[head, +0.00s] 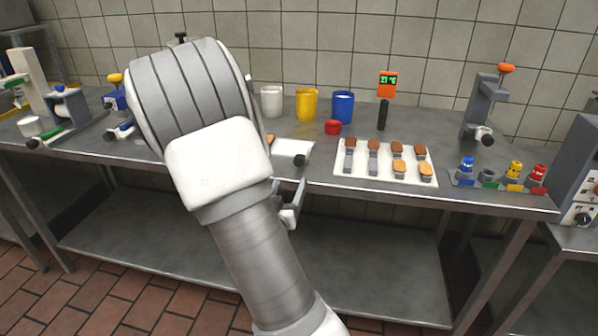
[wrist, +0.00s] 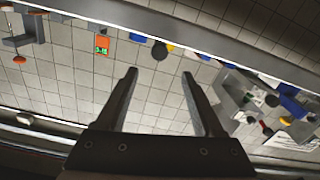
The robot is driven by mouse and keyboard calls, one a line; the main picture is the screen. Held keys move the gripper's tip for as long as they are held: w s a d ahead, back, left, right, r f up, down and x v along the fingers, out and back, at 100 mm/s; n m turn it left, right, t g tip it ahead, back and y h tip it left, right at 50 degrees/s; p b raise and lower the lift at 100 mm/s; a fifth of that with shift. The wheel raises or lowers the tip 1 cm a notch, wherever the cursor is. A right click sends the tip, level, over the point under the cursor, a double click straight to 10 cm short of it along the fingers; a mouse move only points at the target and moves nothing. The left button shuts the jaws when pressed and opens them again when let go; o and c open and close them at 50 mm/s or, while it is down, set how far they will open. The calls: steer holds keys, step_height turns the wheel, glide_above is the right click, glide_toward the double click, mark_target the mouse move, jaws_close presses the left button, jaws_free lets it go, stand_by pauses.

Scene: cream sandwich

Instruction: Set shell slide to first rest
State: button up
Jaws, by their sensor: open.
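I cannot tell for certain which part is the shell slide. A pale flat plate (head: 291,147) with a dark round knob (head: 300,160) at its front edge shows just right of my arm in the head view. My arm hides what lies to its left. My gripper (wrist: 159,76) shows in the wrist view with its two dark fingers apart and nothing between them. In the head view my arm hides most of the gripper, so its distance to the plate cannot be told.
A white tray (head: 345,178) with several brown and tan pieces lies right of the plate. White (head: 272,101), yellow (head: 306,104) and blue (head: 343,106) cups stand behind. A thermometer display (head: 387,84) shows also in the wrist view (wrist: 102,45). A grey press (head: 483,105) stands right.

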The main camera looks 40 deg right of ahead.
mark_target(298, 163)
steer(key=b+x, duration=0.1)
steer(key=x, duration=1.1)
jaws_close()
steer(key=shift+a, duration=0.1)
stand_by(1.0)
